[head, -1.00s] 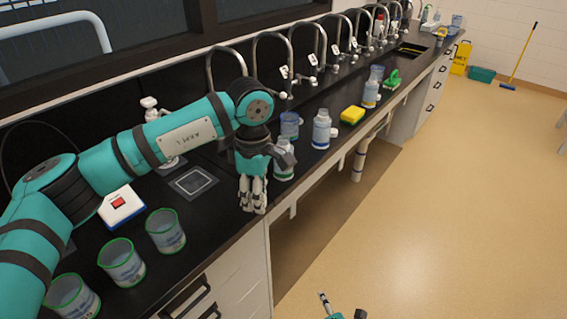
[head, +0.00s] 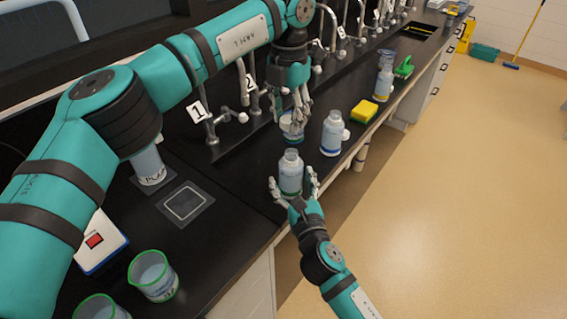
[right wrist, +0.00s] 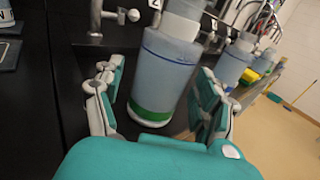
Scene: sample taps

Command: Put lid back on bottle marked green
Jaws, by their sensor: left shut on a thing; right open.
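The bottle with a green band (head: 290,172) stands upright and open-necked near the counter's front edge. Its green band shows at its base in the right wrist view (right wrist: 152,115). My right gripper (head: 293,182) is open, with its fingers on either side of this bottle. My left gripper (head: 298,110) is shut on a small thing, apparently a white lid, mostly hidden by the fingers.
A blue-banded bottle (head: 332,133) stands to the right with a white lid (head: 346,134) beside it. A yellow sponge (head: 364,111) and another bottle (head: 384,84) are farther along. Numbered taps (head: 212,122) line the back. Green-rimmed beakers (head: 153,277) stand front left.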

